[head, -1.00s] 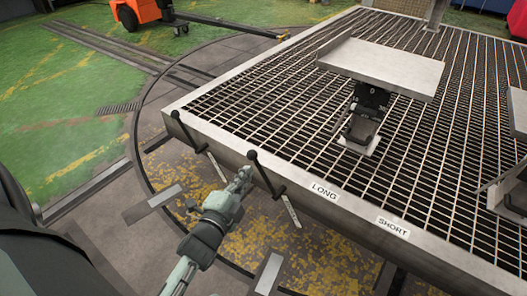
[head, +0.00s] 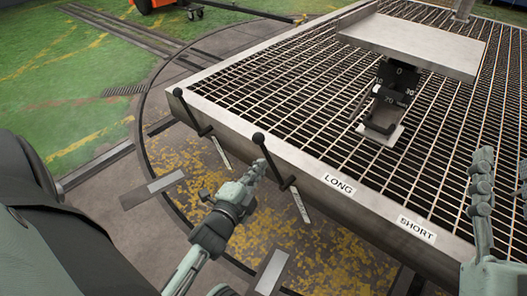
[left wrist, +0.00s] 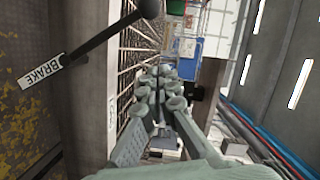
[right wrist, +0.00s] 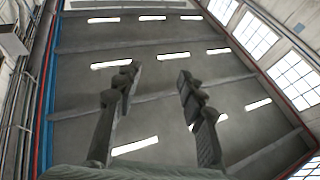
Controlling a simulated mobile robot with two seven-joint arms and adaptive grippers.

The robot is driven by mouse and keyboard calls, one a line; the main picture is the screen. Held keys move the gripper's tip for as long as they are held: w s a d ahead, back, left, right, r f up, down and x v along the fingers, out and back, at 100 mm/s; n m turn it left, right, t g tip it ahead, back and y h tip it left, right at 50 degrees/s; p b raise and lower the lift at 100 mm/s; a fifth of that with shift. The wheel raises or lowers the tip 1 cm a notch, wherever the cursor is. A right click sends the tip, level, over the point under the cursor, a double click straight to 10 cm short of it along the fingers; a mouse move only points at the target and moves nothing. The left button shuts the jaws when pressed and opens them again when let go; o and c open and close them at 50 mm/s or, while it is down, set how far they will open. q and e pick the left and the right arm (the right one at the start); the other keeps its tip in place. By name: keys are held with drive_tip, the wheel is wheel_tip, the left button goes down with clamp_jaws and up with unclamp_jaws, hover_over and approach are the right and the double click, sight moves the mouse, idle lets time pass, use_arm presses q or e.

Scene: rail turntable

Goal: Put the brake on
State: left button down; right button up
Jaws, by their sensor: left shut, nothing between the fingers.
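Two black levers with round knobs stand along the edge of the grated turntable deck. The nearer lever (head: 273,160) is beside the LONG sign and leans up and left in the head view. The farther lever (head: 190,112) is to the left. My left gripper (head: 260,166) is shut and empty, just left of the nearer lever's shaft; contact cannot be told. My right gripper (head: 482,160) is raised at the right, its fingers (right wrist: 160,80) open and empty, pointing at the ceiling.
The steel deck edge carries LONG (head: 339,184) and SHORT (head: 416,229) signs. A metal stand with a flat plate (head: 412,45) and a dial is on the grating. An orange vehicle (head: 150,5) is at the far back. The pit floor below the levers is clear.

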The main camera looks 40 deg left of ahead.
sight(263, 145)
use_arm(q)
drive_tip(key=shift+f, duration=0.15)
use_arm(e)
drive_tip(key=shift+s+r+t, duration=0.4)
drive_tip(key=shift+r, duration=0.4)
use_arm(q)
drive_tip(key=shift+w, duration=0.1)
drive_tip(key=shift+w+a+f+b, duration=0.4)
drive_tip(key=shift+w+a, duration=0.55)
drive_tip(key=shift+w, duration=0.65)
drive_tip(key=shift+w+a+f+b, duration=0.35)
drive_tip(key=shift+w+a, duration=0.6)
drive_tip(key=shift+w, duration=0.7)
drive_tip(key=shift+w+a+f+b, duration=0.4)
drive_tip(key=shift+w+a, duration=0.55)
drive_tip(key=shift+w, duration=0.65)
use_arm(e)
drive_tip(key=shift+s+d+r+t+y, duration=0.15)
drive_tip(key=shift+s+d+r+t, duration=0.1)
drive_tip(key=shift+s+r+t, duration=0.25)
drive_tip(key=shift+s+d+r+t+y, duration=0.2)
drive_tip(key=shift+s+d+r+t, duration=0.1)
drive_tip(key=shift+r+t, duration=0.35)
drive_tip(key=shift+s+d+r+t+y, duration=0.15)
drive_tip(key=shift+s+d+r+t, duration=0.1)
drive_tip(key=shift+s+r+t, duration=0.25)
use_arm(q)
drive_tip(key=shift+a, duration=0.1)
use_arm(e)
drive_tip(key=shift+w, duration=0.15)
